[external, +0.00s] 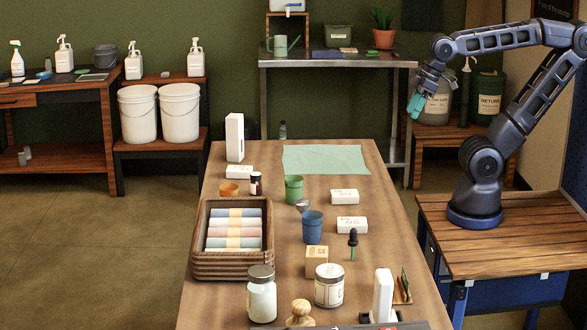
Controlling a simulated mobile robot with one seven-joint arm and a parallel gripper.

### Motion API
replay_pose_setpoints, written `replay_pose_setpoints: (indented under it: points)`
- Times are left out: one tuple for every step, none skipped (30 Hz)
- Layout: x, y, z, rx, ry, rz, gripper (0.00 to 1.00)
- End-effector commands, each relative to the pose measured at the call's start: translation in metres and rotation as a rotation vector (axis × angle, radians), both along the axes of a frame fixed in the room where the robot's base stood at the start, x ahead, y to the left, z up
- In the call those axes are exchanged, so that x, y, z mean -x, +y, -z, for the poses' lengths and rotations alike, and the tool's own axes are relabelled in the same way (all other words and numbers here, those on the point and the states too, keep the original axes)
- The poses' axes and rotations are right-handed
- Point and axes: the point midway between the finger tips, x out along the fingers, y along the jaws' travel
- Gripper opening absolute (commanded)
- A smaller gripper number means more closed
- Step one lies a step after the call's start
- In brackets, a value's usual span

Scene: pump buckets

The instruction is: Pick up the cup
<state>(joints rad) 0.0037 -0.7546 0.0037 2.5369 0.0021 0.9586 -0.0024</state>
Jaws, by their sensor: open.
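Two cup-like vessels stand upright on the long wooden table (215,310). A green cup (293,190) stands near the middle, and a blue cup (312,229) stands a little nearer the camera. The picture does not show which one the task's cup is. A small grey funnel-like piece (303,205) sits between them. My gripper (416,104) has teal fingers and is raised high at the upper right, well away from both cups. It is open, and I see nothing held in it.
A wooden tray (232,273) with rolled cloths is left of the blue cup. White boxes (351,225), a dropper (353,243), a wooden block (317,261) and jars (329,286) stand around. A tall white carton (234,137) is at the far left. A green cloth (326,159) covers the far end.

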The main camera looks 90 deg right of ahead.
Motion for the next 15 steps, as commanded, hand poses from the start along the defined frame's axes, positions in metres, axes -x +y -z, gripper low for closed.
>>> replay_pose_setpoints:
  points:
    - [0.0000, 0.0000, 0.0000, 0.000, 0.000, 0.000, 0.60]
    - [0.0000, 0.0000, 0.0000, 0.000, 0.000, 0.000, 0.66]
    - [0.0000, 0.0000, 0.0000, 0.000, 0.000, 0.000, 0.74]
    - [0.0000, 0.0000, 0.0000, 0.000, 0.000, 0.000, 0.78]
    - [0.0000, 0.0000, 0.0000, 0.000, 0.000, 0.000, 0.78]
    - [0.0000, 0.0000, 0.0000, 0.000, 0.000, 0.000, 0.78]
    - [0.0000, 0.0000, 0.0000, 0.000, 0.000, 0.000, 0.78]
    - [0.0000, 0.0000, 0.0000, 0.000, 0.000, 0.000, 0.78]
    - [0.0000, 0.0000, 0.0000, 0.000, 0.000, 0.000, 0.78]
    - [0.0000, 0.0000, 0.0000, 0.000, 0.000, 0.000, 0.78]
    - [-0.0001, 0.0000, 0.0000, 0.000, 0.000, 0.000, 0.78]
    - [-0.0006, 0.0002, 0.0001, -0.001, -0.001, 0.000, 0.78]
    - [-0.0018, 0.0005, 0.0004, -0.002, -0.001, -0.002, 0.78]
    - [-0.0037, 0.0011, 0.0009, -0.006, -0.003, -0.004, 0.78]
    - [-0.0078, 0.0022, 0.0019, -0.012, -0.007, -0.007, 0.78]
